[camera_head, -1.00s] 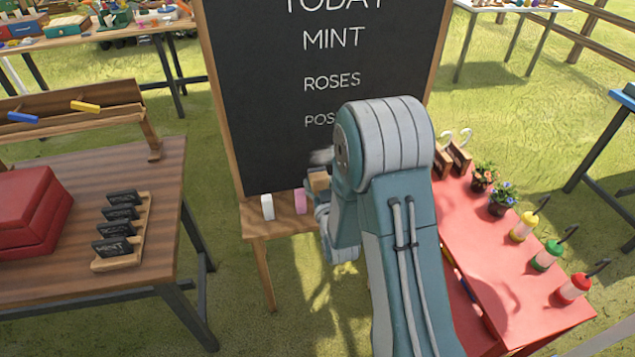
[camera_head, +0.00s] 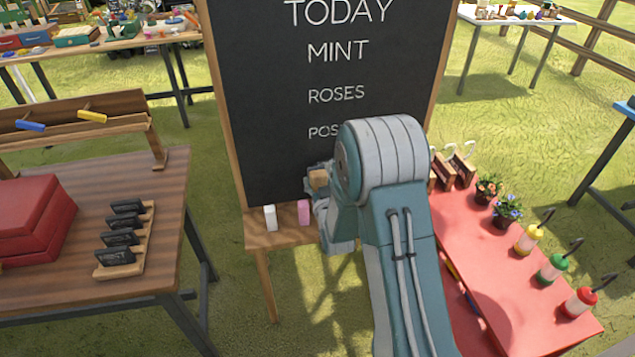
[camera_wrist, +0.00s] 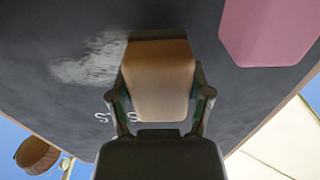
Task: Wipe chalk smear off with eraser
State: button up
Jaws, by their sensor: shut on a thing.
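The wooden eraser (camera_head: 318,181) is a tan block held in my gripper (camera_wrist: 160,98), in front of the lower part of the chalkboard (camera_head: 265,120). In the wrist view the eraser (camera_wrist: 160,75) sits between the two fingers, which are shut on its sides. The chalk smear (camera_wrist: 92,65) is a pale grey patch on the dark board, just left of the eraser and partly beside its edge. I cannot tell whether the eraser touches the board. In the head view the smear is not clearly visible, and my arm covers part of the lowest word.
A white block (camera_head: 270,218) and a pink block (camera_head: 304,212) stand on the easel ledge (camera_head: 262,240). A red table (camera_head: 500,270) with flowerpots and bottles is at the right. A wooden table (camera_head: 60,270) with small signs is at the left.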

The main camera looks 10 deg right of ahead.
jog(key=shift+w, duration=0.95)
dwell(0.4)
jog(key=shift+d, duration=0.1)
jog(key=d, duration=1.4)
dwell(1.1)
jog(key=shift+a, duration=0.1)
